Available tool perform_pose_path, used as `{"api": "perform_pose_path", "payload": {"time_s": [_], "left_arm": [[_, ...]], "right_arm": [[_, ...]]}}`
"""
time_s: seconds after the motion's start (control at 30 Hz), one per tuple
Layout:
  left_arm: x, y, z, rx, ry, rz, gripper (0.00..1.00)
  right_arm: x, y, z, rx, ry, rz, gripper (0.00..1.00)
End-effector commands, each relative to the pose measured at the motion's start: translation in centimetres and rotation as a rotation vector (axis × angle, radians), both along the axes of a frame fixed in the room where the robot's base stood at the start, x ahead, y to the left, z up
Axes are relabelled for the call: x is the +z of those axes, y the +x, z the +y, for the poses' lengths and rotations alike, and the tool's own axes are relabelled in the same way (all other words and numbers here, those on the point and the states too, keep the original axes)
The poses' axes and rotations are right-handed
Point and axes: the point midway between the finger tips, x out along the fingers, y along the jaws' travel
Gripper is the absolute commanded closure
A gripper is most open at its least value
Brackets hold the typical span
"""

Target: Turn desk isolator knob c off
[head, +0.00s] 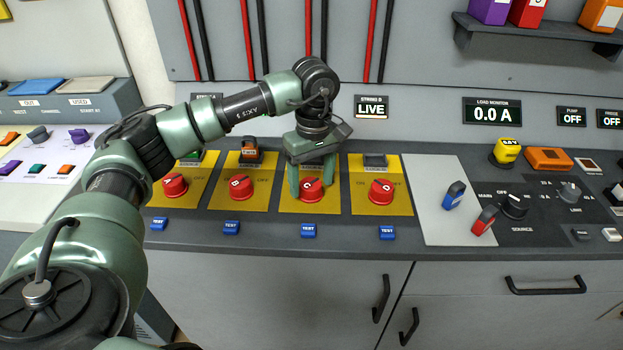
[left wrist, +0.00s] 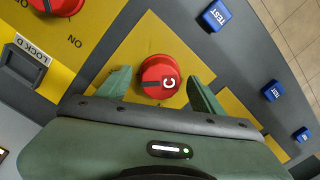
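Desk isolator knob c is a round red knob (head: 311,190) with a white C on a yellow plate, third in the row on the desk. It also shows in the left wrist view (left wrist: 160,76). My left gripper (head: 312,182) points down over it. In the left wrist view the gripper's two green fingers (left wrist: 160,90) stand open on either side of the knob, with a gap visible at the left finger. Whether either finger touches is unclear. The gripper hides the top of the plate. My right gripper is not in view.
Similar red knobs flank it, knob b (head: 241,187) on the left and knob d (head: 381,192) on the right. Blue test buttons (head: 308,230) line the front. The string D display (head: 371,106) reads LIVE; my arm hides string C's. Switches (head: 453,195) stand on the right.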

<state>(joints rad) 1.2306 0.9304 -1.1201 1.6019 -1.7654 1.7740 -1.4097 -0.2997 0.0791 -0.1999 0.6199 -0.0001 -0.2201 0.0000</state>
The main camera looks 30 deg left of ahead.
Motion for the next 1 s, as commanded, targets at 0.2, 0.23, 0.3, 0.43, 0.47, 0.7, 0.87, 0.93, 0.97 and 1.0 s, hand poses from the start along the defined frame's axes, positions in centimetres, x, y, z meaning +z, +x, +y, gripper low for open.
{"api": "perform_pose_path", "payload": {"time_s": [0.2,0.23,0.3,0.43,0.47,0.7,0.87,0.93,0.97,1.0], "left_arm": [[1.1,0.1,0.0,0.001,0.000,-0.002,0.33],[1.6,0.1,0.0,0.001,0.000,-0.002,0.33],[2.8,0.1,-0.1,0.000,-0.002,-0.004,0.33],[5.1,0.2,-0.1,0.001,-0.001,-0.004,0.33],[5.6,0.2,-0.1,0.000,-0.001,-0.004,0.33],[7.7,0.2,-0.1,0.000,0.000,-0.001,0.33],[7.8,0.2,-0.1,0.000,0.000,0.000,0.33],[7.8,0.2,-0.1,0.000,0.000,0.000,0.33],[7.8,0.2,-0.1,0.000,0.000,0.000,0.33],[7.8,0.2,-0.1,0.000,0.000,0.000,0.33]], "right_arm": [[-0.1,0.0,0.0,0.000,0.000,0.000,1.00],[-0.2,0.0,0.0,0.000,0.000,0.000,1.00],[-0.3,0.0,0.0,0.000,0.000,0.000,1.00],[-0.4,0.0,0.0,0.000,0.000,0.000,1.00],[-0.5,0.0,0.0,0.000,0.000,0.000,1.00],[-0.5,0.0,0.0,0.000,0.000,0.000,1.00],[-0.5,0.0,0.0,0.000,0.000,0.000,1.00],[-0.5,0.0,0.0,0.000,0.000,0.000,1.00],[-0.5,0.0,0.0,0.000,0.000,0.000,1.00],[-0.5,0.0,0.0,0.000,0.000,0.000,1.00]]}}
